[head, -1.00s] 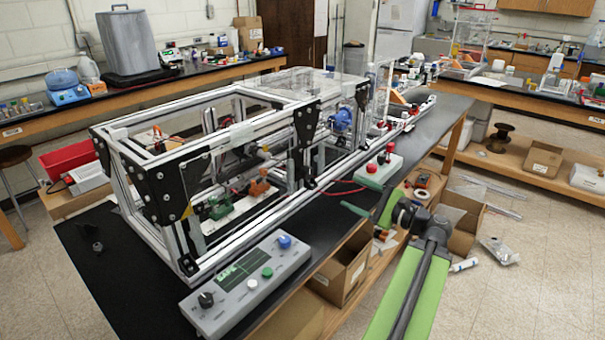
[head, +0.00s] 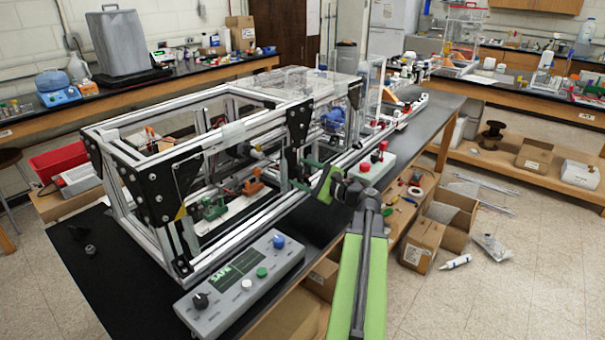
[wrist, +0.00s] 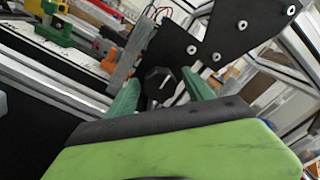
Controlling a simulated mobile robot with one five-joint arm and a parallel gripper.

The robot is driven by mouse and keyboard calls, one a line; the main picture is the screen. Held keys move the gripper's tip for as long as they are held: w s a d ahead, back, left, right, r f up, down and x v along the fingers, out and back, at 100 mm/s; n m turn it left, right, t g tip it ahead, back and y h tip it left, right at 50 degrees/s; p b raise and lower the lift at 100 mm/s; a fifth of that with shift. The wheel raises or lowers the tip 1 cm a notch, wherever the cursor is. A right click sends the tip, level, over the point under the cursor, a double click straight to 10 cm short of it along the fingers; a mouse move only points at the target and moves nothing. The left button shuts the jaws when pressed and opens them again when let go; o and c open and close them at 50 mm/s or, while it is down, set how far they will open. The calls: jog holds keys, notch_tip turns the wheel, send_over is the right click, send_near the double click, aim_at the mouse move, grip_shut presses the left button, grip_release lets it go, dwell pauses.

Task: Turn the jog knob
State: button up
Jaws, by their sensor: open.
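A dark, knob-like piece (wrist: 158,82) shows between my fingertips in the wrist view, beside a black bracket plate. It may be the jog knob, but its label is not visible. My gripper (head: 304,175) is open, with its green fingers at the near side of the aluminium frame, by a black corner plate (head: 298,130). In the wrist view my gripper (wrist: 160,78) has one finger on each side of the dark piece; contact cannot be told. A grey control panel (head: 225,305) at the front carries another black knob (head: 200,300) and a blue knob (head: 279,241).
The aluminium extrusion frame (head: 150,130) fills the bench's middle, with green and orange fixtures inside. A grey box with red buttons (head: 375,165) sits right of my gripper. Cardboard boxes (head: 425,243) stand below on the right. The floor at right is mostly clear.

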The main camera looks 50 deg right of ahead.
jog(key=shift+c, duration=0.4)
jog(key=c, duration=1.2)
jog(key=shift+d, duration=0.15)
grip_shut()
jog(key=n, duration=0.5)
jog(key=shift+n, duration=0.3)
jog(key=n, duration=0.5)
jog(key=shift+n, duration=0.3)
